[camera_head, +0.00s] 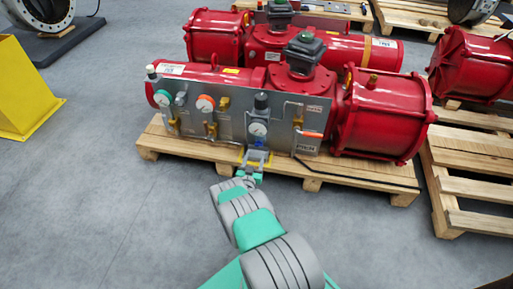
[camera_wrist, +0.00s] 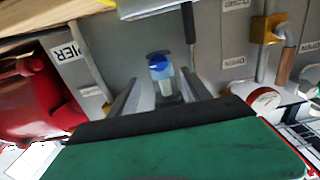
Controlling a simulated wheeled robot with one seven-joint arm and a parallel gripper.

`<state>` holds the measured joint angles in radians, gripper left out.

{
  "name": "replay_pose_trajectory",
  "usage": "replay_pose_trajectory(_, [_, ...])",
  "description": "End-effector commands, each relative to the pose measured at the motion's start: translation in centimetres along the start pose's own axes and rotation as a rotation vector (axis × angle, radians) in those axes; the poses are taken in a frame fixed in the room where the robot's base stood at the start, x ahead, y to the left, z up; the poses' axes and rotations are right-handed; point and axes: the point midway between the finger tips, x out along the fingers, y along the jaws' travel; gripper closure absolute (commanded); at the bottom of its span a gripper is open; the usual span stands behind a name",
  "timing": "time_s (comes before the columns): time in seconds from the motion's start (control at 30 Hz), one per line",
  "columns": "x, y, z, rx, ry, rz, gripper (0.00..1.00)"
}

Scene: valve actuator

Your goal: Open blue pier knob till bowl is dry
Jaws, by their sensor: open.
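The blue knob (camera_wrist: 160,68) shows near the middle of the wrist view, on a pale stem in front of the grey panel. My gripper (camera_wrist: 161,82) is open, with one finger on each side of the knob and stem. Gaps show between the fingers and the knob, and I see no contact. In the head view my gripper (camera_head: 257,158) is at the lower edge of the panel, just below a small blue spot (camera_head: 258,147), likely the knob. A "PIER" label (camera_wrist: 66,51) is left of the knob in the wrist view. I cannot make out a bowl or liquid.
The grey panel (camera_head: 284,124) carries gauges and brass valves on a red actuator (camera_head: 380,115) on a wooden pallet (camera_head: 345,178). In the wrist view a dark rod (camera_wrist: 189,25) stands right of the knob, with a brass valve (camera_wrist: 267,29) farther right.

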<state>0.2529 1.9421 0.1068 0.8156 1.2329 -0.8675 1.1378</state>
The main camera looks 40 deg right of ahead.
Motion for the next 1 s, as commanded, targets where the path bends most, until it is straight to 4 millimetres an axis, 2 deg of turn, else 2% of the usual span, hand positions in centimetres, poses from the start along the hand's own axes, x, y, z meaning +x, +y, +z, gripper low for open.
replay_pose_trajectory(0.1, [2.5,0.2,0.4,0.004,0.002,0.005,0.44])
replay_pose_trajectory(0.3, [5.5,0.2,0.3,0.001,0.000,0.005,0.44])
replay_pose_trajectory(0.6, [6.0,0.3,0.1,-0.001,-0.002,0.005,0.44])
replay_pose_trajectory(1.0, [6.0,0.3,0.1,-0.001,-0.002,0.005,0.76])
